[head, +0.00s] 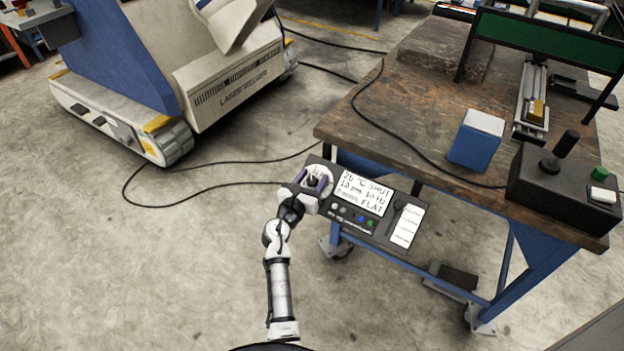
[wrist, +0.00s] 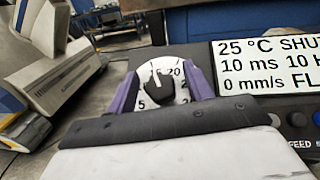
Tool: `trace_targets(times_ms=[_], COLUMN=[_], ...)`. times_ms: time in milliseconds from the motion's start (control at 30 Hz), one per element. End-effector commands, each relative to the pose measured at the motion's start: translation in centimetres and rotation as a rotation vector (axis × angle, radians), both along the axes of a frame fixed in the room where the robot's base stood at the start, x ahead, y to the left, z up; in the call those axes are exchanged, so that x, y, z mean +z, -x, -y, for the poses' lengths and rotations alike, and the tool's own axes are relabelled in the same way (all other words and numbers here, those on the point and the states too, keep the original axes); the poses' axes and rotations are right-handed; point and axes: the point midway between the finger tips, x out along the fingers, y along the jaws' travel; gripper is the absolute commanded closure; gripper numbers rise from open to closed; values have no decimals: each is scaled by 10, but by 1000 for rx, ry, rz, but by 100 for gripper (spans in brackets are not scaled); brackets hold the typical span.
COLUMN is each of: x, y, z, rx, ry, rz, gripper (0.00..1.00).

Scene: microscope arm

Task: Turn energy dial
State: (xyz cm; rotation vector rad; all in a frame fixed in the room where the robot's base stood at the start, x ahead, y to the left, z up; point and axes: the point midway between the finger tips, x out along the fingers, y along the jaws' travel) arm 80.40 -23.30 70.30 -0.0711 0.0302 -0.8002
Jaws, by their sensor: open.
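The energy dial (wrist: 160,88) is a black knob on a white round scale in the wrist view. The numbers 5, 15 and 20 show on the scale, and a white mark on the knob points up near 15. My gripper (wrist: 163,85) is open, with one purple finger on each side of the dial. I cannot tell whether the fingers touch the knob. In the head view my gripper (head: 314,180) is at the left end of the black control panel (head: 380,228), over the dial, which it partly covers.
The panel's white display (head: 364,192) reads 26 or 25 °C, SHUT, 10 ms, 10 Hz and FLAT. Small buttons (head: 360,219) sit below it. The workbench (head: 420,110) holds a blue box (head: 477,140) and a joystick box (head: 565,180). A laser welder (head: 230,85) stands at left.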

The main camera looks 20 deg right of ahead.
Motion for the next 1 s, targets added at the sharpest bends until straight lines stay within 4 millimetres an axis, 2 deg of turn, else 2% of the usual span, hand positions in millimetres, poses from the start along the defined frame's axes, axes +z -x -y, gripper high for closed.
trace_targets(times_ms=[67, 400, 733, 1000], x=[0, 0, -2, -3], y=[0, 0, 0, 0], z=[0, 0, -1, -1], rx=[0, 0, -44, -191], ry=[0, 0, -18, -83], rz=[0, 0, 25, 108], gripper=[52, 94, 94, 94])
